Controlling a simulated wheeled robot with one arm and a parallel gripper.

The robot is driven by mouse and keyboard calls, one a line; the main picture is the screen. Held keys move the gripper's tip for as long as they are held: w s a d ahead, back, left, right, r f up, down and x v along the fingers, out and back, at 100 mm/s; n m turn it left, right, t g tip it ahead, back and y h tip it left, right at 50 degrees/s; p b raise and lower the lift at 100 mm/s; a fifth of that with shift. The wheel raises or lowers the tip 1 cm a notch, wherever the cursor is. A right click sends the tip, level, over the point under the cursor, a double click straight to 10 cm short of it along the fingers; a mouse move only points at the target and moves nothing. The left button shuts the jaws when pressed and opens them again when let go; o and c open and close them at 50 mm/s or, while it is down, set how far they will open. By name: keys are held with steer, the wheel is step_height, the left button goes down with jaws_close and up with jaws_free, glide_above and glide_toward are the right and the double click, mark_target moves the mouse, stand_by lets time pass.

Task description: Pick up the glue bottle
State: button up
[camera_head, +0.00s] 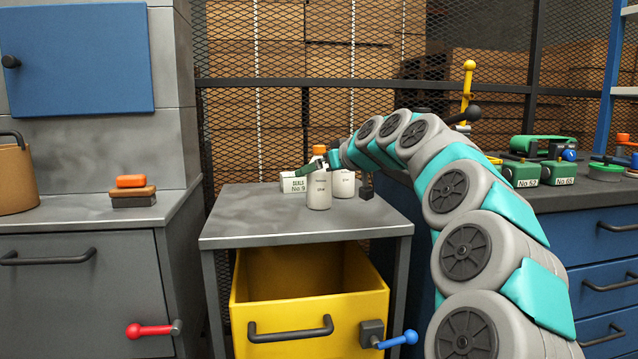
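Two small white bottles stand on the grey table (250,225) in the middle of the view. The front bottle (319,192) is upright with small dark lettering that I cannot read clearly. The other bottle (344,185) stands just behind it to the right. I cannot tell which is the glue bottle. My gripper (320,166) reaches in from the right, with dark green parts at the top of the front bottle. Whether its fingers touch the bottle is too small to tell. An orange cap-like thing (319,150) shows just behind my gripper; what it belongs to is hidden.
A white box marked "SEALS No 9" (293,184) stands left of the bottles. A yellow drawer (310,311) below the table is open. Green labelled blocks (521,174) crowd the right bench. The table's front left is clear. A mesh fence (270,60) stands behind.

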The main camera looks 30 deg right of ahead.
steer(key=shift+x, duration=1.6)
steer(key=shift+c, duration=0.4)
jaws_close()
